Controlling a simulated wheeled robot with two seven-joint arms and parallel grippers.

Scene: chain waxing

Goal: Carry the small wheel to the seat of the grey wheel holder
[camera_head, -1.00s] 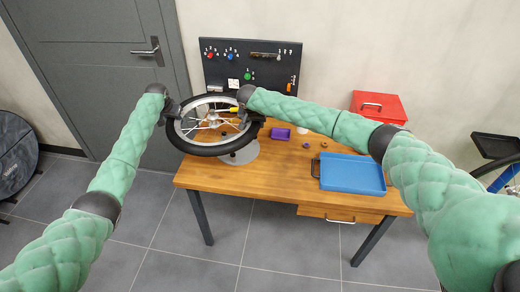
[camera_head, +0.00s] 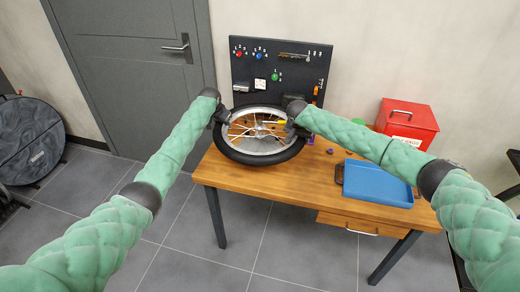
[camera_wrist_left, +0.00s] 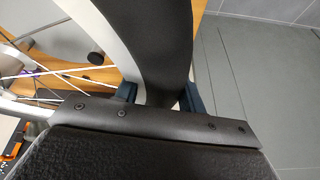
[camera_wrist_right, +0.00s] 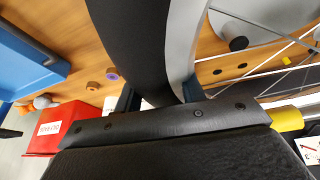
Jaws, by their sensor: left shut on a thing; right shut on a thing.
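The small wheel (camera_head: 262,158), with a black tyre, silver rim and thin spokes, is held roughly level over the left part of the wooden table. My left gripper (camera_head: 224,116) is shut on its left side; the left wrist view shows the jaws (camera_wrist_left: 160,95) on either side of the tyre (camera_wrist_left: 155,40). My right gripper (camera_head: 291,122) is shut on its right side, and the right wrist view shows the jaws (camera_wrist_right: 158,98) around the tyre (camera_wrist_right: 135,40) and rim. The grey wheel holder cannot be made out in the head view; the wheel covers that part of the table.
A blue tray (camera_head: 377,184) lies on the right of the table (camera_head: 290,190). A red box (camera_head: 407,122) stands at the back right. A black tool board (camera_head: 281,72) rises behind the wheel. A grey door (camera_head: 135,60) is at left.

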